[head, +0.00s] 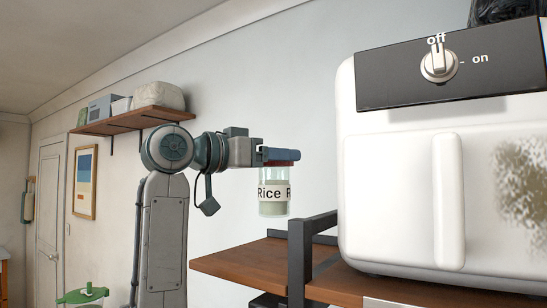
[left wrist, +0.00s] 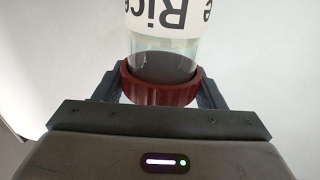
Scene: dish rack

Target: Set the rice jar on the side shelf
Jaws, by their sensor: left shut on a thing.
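The rice jar (head: 273,205) is a clear jar with a white "Rice" label and a red lid, partly filled. The jar's base looks clear of the shelf. My right gripper is not in view.
A black metal frame (head: 298,262) rises at the shelf beside a large white appliance (head: 400,190) with an off/on dial. A higher wall shelf (head: 130,120) holds several items at the left. A green-lidded container (head: 82,295) is at the lower left.

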